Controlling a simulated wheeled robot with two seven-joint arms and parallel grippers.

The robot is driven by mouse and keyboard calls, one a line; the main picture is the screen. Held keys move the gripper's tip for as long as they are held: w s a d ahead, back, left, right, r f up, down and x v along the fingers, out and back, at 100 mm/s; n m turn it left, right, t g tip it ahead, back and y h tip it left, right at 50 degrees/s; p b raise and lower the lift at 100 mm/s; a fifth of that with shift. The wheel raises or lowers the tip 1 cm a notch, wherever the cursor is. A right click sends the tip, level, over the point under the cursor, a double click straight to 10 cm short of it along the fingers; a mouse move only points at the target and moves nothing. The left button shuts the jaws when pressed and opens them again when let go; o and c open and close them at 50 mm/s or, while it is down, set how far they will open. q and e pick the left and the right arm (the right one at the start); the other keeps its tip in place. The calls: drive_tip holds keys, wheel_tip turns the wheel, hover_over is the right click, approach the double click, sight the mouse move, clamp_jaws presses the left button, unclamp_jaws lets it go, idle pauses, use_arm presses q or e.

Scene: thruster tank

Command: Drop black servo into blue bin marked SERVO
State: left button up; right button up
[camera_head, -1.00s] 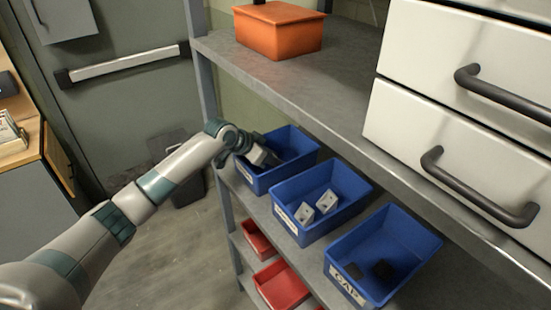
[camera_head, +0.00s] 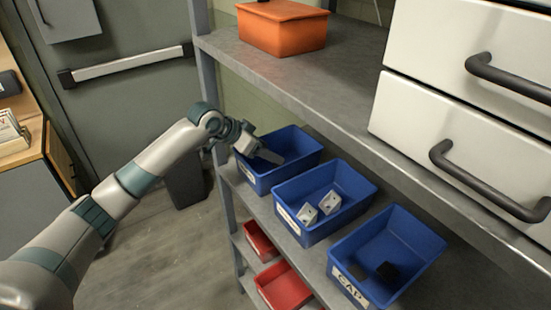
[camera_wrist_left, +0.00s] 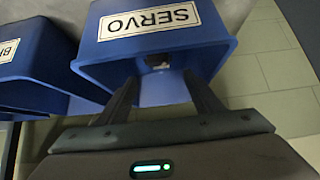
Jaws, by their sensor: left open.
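The blue SERVO bin (camera_head: 290,177) is the farthest of the three blue bins on the shelf. Its SERVO label (camera_wrist_left: 150,22) is readable in the left wrist view. My left gripper (camera_head: 277,158) is at this bin, with its fingers over the opening. In the left wrist view the gripper (camera_wrist_left: 161,77) is open, its two fingers spread apart in front of the bin. My right gripper is not in view.
A middle blue bin (camera_head: 345,217) holds two pale blocks (camera_head: 318,208). A near blue bin (camera_head: 345,245) marked CAP holds dark pieces. Red bins (camera_head: 281,285) sit lower. The upper shelf (camera_head: 300,85) runs close above, with an orange box (camera_head: 282,30).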

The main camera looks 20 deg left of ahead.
use_arm(q)
drive_tip(key=b+v, duration=0.1)
drive_tip(key=v, duration=0.5)
drive_tip(key=shift+r, duration=0.15)
drive_tip(key=shift+s+a, duration=0.1)
drive_tip(key=shift+s, duration=0.05)
idle(0.4)
